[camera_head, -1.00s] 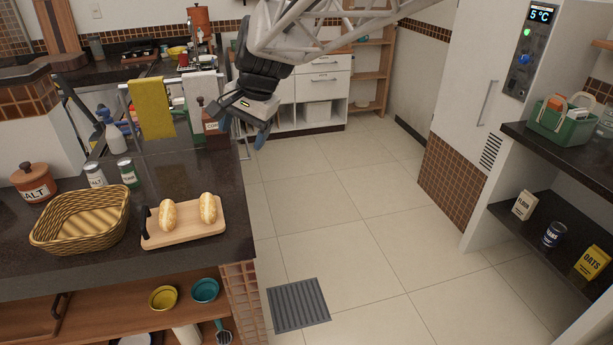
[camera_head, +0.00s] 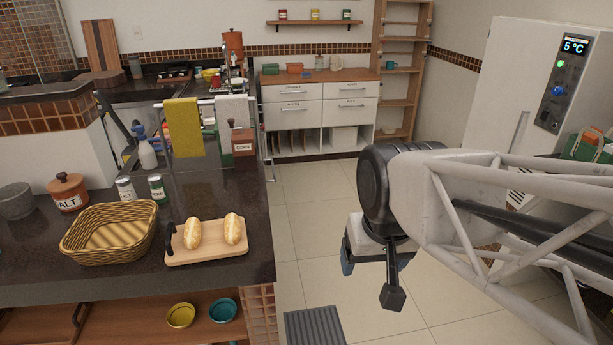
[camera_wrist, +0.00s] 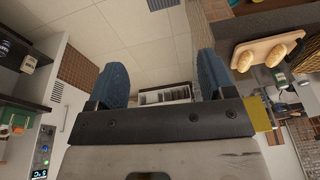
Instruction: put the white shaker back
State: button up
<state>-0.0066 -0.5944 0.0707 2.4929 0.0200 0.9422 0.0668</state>
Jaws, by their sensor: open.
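The white shaker (camera_head: 125,189) stands upright on the dark counter, behind the wicker basket (camera_head: 78,246) and left of a green-labelled shaker (camera_head: 157,188). Its label seems to read SALT. My gripper (camera_head: 376,266) is over the open floor, well to the right of the counter and apart from the shaker. In the wrist view its two blue fingers (camera_wrist: 162,84) are spread wide with nothing between them.
A board (camera_head: 207,251) with two bread rolls lies near the counter's right end. A lidded SALT pot (camera_head: 68,192) and a CORN box (camera_head: 243,142) stand nearby. A wall shelf (camera_head: 315,22) holds small jars.

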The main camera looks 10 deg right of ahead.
jog(key=shift+s+d+f+n, duration=0.15)
jog(key=shift+s+d+f, duration=0.15)
jog(key=shift+s, duration=0.3)
jog(key=shift+s+d+f+n, duration=0.15)
jog(key=shift+s+f, duration=0.15)
jog(key=shift+s, duration=0.25)
